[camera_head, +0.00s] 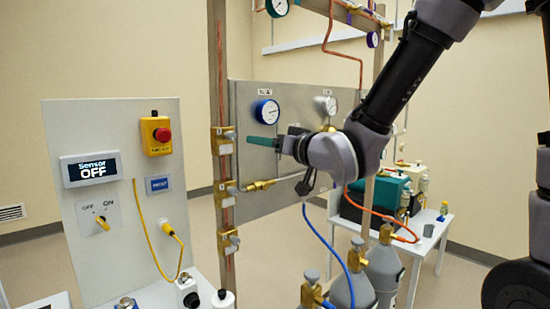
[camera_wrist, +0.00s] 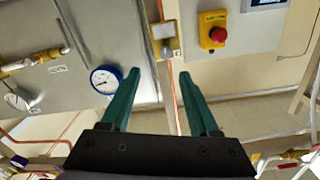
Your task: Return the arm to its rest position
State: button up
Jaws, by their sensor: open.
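My gripper (camera_head: 262,141) is at the end of my arm, which reaches in from the upper right in the head view. It is in front of the grey metal panel, just below a blue-rimmed gauge. In the wrist view my gripper (camera_wrist: 158,82) shows two green fingers spread apart with nothing between them. A vertical post with a copper pipe and a brass fitting (camera_wrist: 165,38) shows beyond the gap between the fingers. The blue-rimmed gauge (camera_wrist: 105,79) appears next to the left finger there.
Brass valves (camera_head: 222,140) line the post. Gas cylinders (camera_head: 383,265) with a blue hose stand below my arm. A white table (camera_head: 436,232) holds equipment behind.

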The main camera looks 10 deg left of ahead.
jog(key=w+d+r+m+h, duration=0.1)
jog(key=w+d+m+h, duration=0.3)
jog(key=d, duration=0.8)
jog(key=s+d+r+m+h, duration=0.15)
jog(key=d+h, duration=0.45)
jog(key=d, duration=0.6)
jog(key=s+d+m+g+h, duration=0.1)
jog(key=s+d+m+g, duration=0.3)
jog(key=s+d, duration=0.7)
jog(key=shift+s+d+f+m+g, duration=0.15)
jog(key=shift+s+f+m+g, duration=0.25)
jog(key=shift+s+m, duration=0.45)
jog(key=shift+s+n, duration=0.15)
jog(key=shift+n, duration=0.15)
